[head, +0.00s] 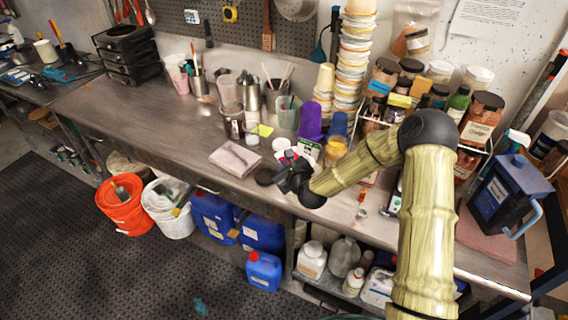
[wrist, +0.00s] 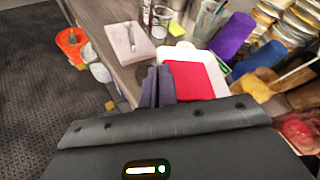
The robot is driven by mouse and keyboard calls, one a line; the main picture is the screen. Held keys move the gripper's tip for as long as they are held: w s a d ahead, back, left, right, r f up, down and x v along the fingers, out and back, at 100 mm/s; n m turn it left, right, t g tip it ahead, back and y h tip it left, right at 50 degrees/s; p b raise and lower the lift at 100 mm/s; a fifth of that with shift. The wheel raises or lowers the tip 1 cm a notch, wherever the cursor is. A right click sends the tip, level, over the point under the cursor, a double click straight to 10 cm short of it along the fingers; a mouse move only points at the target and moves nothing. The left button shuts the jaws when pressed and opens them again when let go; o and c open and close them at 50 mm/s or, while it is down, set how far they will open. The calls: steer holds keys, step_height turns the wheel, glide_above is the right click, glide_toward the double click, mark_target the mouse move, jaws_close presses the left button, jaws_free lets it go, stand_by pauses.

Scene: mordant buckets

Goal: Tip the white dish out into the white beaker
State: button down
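The white dish (wrist: 207,52) is a shallow square tray with red contents (wrist: 195,80). In the head view only a little of it shows behind my gripper (head: 287,178). In the wrist view my gripper's two dark fingers (wrist: 158,86) are close together at the dish's left wall and look shut on it. The fingers hide the pinched part, and I cannot tell how high the dish is above the bench. A small white cup (head: 252,138), perhaps the white beaker, stands on the bench behind the pale slab. A second white shape (head: 281,144) shows just behind the dish.
A pale pink slab (head: 235,157) lies left of my gripper. A purple cup (head: 311,122), a blue cup (head: 338,124) and an amber jar (head: 334,150) crowd the right. Stacked tubs (head: 353,55) stand behind. The bench is clear at the front left.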

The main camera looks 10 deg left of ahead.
steer(key=shift+r+p, duration=0.2)
steer(key=shift+p, duration=0.2)
steer(key=shift+g+p, duration=0.4)
steer(key=shift+p, duration=0.05)
steer(key=g+p, duration=0.1)
steer(key=p, duration=0.1)
steer(key=shift+w+f+m+p, duration=0.2)
steer(key=shift+m+p, duration=0.1)
steer(key=shift+m, duration=0.1)
steer(key=p, duration=0.1)
steer(key=r+g+p, duration=0.1)
steer(key=shift+w+d+m+h+p, duration=0.1)
steer(key=shift+w+m+h+p, duration=0.05)
steer(key=shift+m+h+p, duration=0.15)
steer(key=shift+w+g+p, duration=0.1)
steer(key=shift+g+p, duration=0.45)
steer(key=shift+g, duration=0.05)
steer(key=shift+r, duration=0.15)
steer(key=shift+w+r+p, duration=0.15)
steer(key=shift+r+p, duration=0.15)
steer(key=shift+p, duration=0.45)
steer(key=shift+w+d+r+m+g+p, duration=0.1)
steer(key=shift+m+g+p, duration=0.25)
steer(key=shift+g, duration=0.15)
